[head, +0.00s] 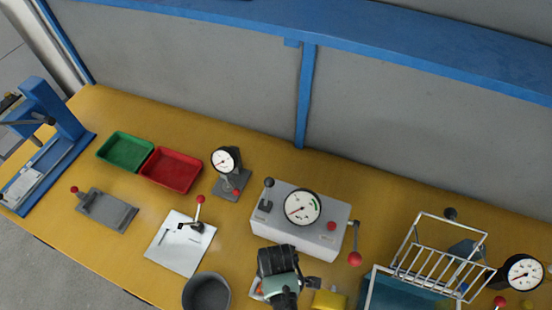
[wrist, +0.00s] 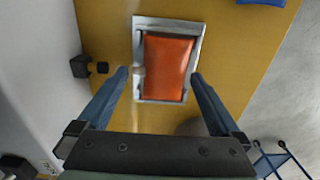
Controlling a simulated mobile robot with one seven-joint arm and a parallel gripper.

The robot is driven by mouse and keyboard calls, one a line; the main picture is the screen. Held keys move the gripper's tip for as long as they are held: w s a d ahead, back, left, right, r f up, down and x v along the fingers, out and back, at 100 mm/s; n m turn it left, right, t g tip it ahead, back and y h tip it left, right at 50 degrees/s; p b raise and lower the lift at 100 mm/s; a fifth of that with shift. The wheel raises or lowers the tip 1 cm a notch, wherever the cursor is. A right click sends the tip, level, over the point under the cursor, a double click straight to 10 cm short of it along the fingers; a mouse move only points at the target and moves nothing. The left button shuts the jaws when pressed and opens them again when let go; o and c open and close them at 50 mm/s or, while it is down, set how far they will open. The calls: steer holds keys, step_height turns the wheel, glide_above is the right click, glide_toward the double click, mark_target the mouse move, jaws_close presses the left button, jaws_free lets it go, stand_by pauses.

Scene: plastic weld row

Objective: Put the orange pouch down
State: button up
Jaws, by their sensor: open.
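The orange pouch (wrist: 168,68) lies flat inside a grey metal-rimmed tray (wrist: 139,22) on the yellow bench, in the wrist view. My gripper (wrist: 159,75) is open, with one finger on each side of the tray, and nothing is held between the fingers. The fingertips appear over or beside the tray's long sides; their height above it is hard to tell. In the head view my wrist hides most of the tray, and only a small part of its left edge (head: 256,290) shows.
A grey box with a dial gauge (head: 303,207) stands just behind my gripper. A dark grey bowl (head: 206,292) is to the left and a yellow block (head: 329,300) to the right. A wire rack (head: 437,262) stands further right. Red (head: 171,169) and green (head: 125,151) bins sit far left.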

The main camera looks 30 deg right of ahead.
step_height(320, 180, up, 12)
steer(key=w+d+r+m+t+h, duration=0.15)
steer(key=w+r+t, duration=0.65)
steer(key=w+r, duration=0.9)
steer(key=w+a+r+m+t, duration=0.1)
steer(key=w+r+t, duration=0.2)
steer(key=r, duration=0.5)
steer(key=w+a+r+m+t, duration=0.1)
steer(key=w+a+r+t, duration=0.15)
steer(key=r, duration=0.55)
step_height(320, 180, up, 16)
steer(key=a+r+m+t, duration=0.1)
steer(key=a+m+t, duration=0.15)
steer(key=t, duration=0.35)
steer(key=s+a+r+t, duration=0.2)
steer(key=s+r+t, duration=0.2)
steer(key=r, duration=0.5)
steer(key=s+a+r+m+t+y, duration=0.1)
steer(key=s+a+r+t, duration=0.2)
steer(key=s+r, duration=0.4)
step_height(320, 180, up, 3)
steer(key=shift+s+f+m+t, duration=0.15)
steer(key=shift+s+m+t, duration=0.15)
steer(key=shift+t, duration=0.15)
steer(key=shift+y, duration=0.25)
